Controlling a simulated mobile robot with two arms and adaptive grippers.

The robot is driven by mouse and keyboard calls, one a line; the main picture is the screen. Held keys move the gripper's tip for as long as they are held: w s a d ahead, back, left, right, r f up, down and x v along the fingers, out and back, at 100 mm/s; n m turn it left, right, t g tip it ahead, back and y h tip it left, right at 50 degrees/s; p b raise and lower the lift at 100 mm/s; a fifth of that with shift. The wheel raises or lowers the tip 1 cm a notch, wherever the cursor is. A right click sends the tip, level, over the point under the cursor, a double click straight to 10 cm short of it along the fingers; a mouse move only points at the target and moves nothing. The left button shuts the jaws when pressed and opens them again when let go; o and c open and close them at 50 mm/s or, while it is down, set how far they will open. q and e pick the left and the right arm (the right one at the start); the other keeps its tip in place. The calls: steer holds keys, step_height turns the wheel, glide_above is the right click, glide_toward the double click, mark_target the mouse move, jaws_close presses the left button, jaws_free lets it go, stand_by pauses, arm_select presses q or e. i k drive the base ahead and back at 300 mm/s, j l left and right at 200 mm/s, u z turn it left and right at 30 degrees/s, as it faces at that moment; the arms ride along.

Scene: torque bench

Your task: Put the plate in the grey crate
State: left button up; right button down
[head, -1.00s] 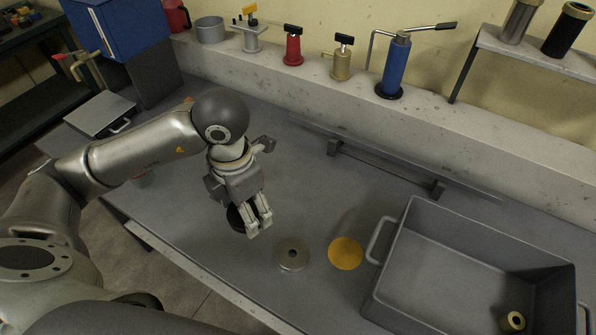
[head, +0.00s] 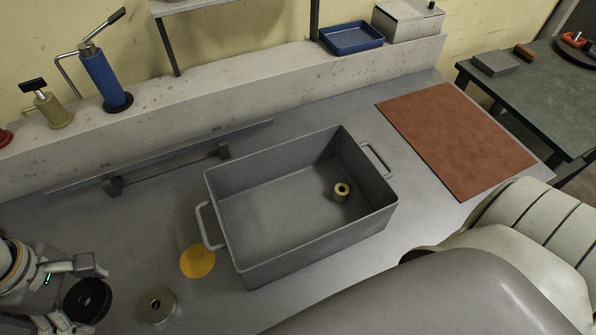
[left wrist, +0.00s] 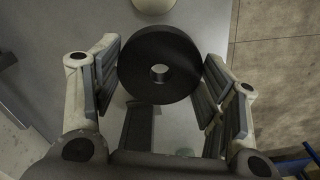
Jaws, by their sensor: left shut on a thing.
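The plate (head: 88,300) is a black disc with a central hole, at the lower left of the head view. It also shows in the left wrist view (left wrist: 140,68), between the finger pads. My left gripper (head: 74,297) is shut on the plate, one finger on each side of its rim. Whether the plate touches the bench is hard to tell. The grey crate (head: 310,246) stands on the bench to the right, open at the top, with a handle at each end. A small pale ring-shaped piece (head: 341,192) is inside it. My right gripper is not in view.
A silver disc with a hole (head: 156,305) and a flat yellow circle (head: 197,261) lie between the plate and the crate. A low rail (head: 165,168) runs behind. A blue pump tool (head: 105,75) stands on the back ledge. A red-brown mat (head: 455,140) lies right of the crate.

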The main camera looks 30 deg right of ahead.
mark_target(271, 226)
steer(key=l+u, duration=0.1)
steer(key=l, duration=0.3)
steer(key=k+l, duration=0.15)
steer(key=l, duration=0.25)
steer(key=l+u, duration=0.15)
steer(key=l, duration=0.2)
steer(key=k+l, duration=0.15)
steer(key=l, duration=0.25)
steer(key=k+l+u, duration=0.15)
steer(key=l, duration=0.25)
